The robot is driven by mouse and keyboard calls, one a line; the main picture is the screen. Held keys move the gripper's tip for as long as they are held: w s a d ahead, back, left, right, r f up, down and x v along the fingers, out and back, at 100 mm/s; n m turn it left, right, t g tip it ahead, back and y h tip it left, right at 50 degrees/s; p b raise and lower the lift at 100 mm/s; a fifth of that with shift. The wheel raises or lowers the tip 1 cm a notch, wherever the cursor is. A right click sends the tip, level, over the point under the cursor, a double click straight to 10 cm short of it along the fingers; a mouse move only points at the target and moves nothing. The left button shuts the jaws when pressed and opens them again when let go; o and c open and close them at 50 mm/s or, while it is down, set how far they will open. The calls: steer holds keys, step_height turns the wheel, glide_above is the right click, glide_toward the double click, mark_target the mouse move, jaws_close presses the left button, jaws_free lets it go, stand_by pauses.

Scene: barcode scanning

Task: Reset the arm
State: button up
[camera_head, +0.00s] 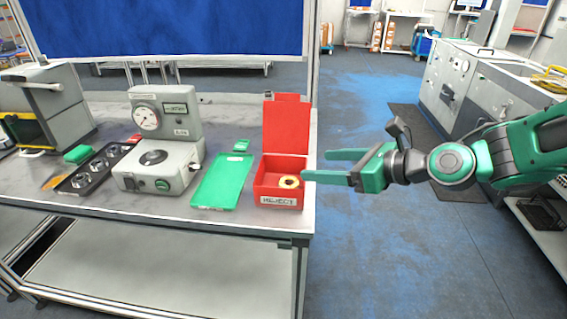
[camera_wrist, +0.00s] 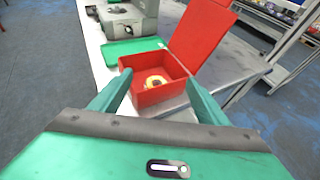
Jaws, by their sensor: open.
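My arm reaches in from the right in the head view, and my gripper (camera_head: 325,165) is open and empty. Its two green fingers point left, beside the right edge of the workbench (camera_head: 220,225). A red box (camera_head: 280,170) with its lid raised stands at that edge, just left of the fingertips. A yellowish ring (camera_head: 289,182) lies inside the box. In the wrist view the open fingers (camera_wrist: 155,95) frame the red box (camera_wrist: 158,98), and the ring (camera_wrist: 155,81) shows inside it.
A green tray (camera_head: 221,182) lies left of the box. A grey gauge device (camera_head: 160,145) and a black holder with metal rings (camera_head: 92,170) stand further left. Grey machines (camera_head: 465,85) stand at the right.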

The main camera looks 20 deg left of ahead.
steer(key=shift+v, duration=0.9)
steer(key=s+d+f+n+h, duration=0.1)
steer(key=d+f+n+h, duration=0.15)
steer(key=d, duration=0.85)
steer(key=s+d+f+n+h, duration=0.15)
steer(key=d+n+h, duration=0.25)
steer(key=d, duration=0.6)
steer(key=d+f+n+h, duration=0.3)
steer(key=d, duration=0.8)
steer(key=s+d+n+g+h, duration=0.3)
steer(key=s+d+n+g, duration=0.1)
steer(key=s+d, duration=1.3)
steer(key=s+r+n, duration=0.1)
steer(key=s, duration=0.4)
steer(key=shift+d+n, duration=0.35)
steer(key=shift+w+f, duration=0.1)
steer(key=shift+w, duration=0.1)
